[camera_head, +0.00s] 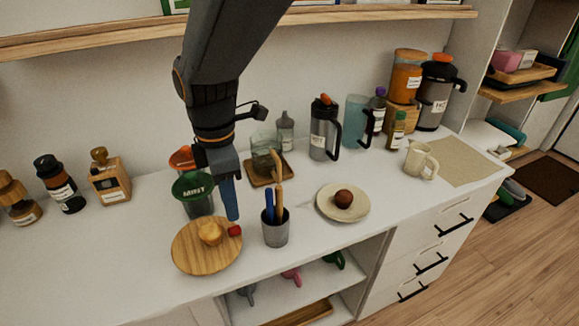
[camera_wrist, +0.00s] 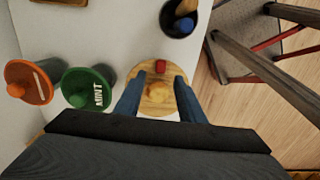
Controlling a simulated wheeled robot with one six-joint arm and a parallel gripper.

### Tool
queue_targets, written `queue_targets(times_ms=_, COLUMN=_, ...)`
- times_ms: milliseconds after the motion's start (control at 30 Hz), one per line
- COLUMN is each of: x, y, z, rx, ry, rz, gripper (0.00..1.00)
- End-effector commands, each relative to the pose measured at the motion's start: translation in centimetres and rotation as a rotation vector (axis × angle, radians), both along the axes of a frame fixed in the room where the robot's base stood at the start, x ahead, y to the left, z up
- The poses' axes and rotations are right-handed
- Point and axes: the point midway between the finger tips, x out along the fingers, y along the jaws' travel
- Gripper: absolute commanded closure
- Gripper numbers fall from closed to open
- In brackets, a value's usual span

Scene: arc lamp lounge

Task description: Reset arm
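My gripper (camera_head: 230,205) hangs over the white counter, pointing down, above the right part of a round wooden board (camera_head: 190,260). In the wrist view my gripper (camera_wrist: 158,82) shows two blue fingers spread apart with nothing held between them. On the board (camera_wrist: 143,108) sit a golden bun-like item (camera_head: 210,233) and a small red item (camera_head: 235,231). In the wrist view the bun-like item (camera_wrist: 157,94) shows between the fingers, lower down, and the red item (camera_wrist: 160,66) lies just beyond the fingertips. In the head view only one finger shows clearly.
A green-lidded MINT jar (camera_head: 192,187) stands close behind my gripper, with an orange-lidded jar (camera_head: 183,158) behind it. A grey cup with utensils (camera_head: 275,233) stands right of the board. A plate (camera_head: 330,210) holds a brown ball (camera_head: 343,199). A shelf (camera_head: 110,35) runs above.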

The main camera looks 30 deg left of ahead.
Motion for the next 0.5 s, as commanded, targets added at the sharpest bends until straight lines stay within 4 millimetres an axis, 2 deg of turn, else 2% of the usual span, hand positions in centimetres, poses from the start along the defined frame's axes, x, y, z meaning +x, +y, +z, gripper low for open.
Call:
queue_targets(times_ms=133, x=-0.01, y=0.0, z=0.62, rx=0.0, ry=0.0, rz=0.0, gripper=0.64)
queue_targets(times_ms=500, x=-0.01, y=-0.02, z=0.62, rx=0.0, ry=0.0, rz=0.0, gripper=0.64)
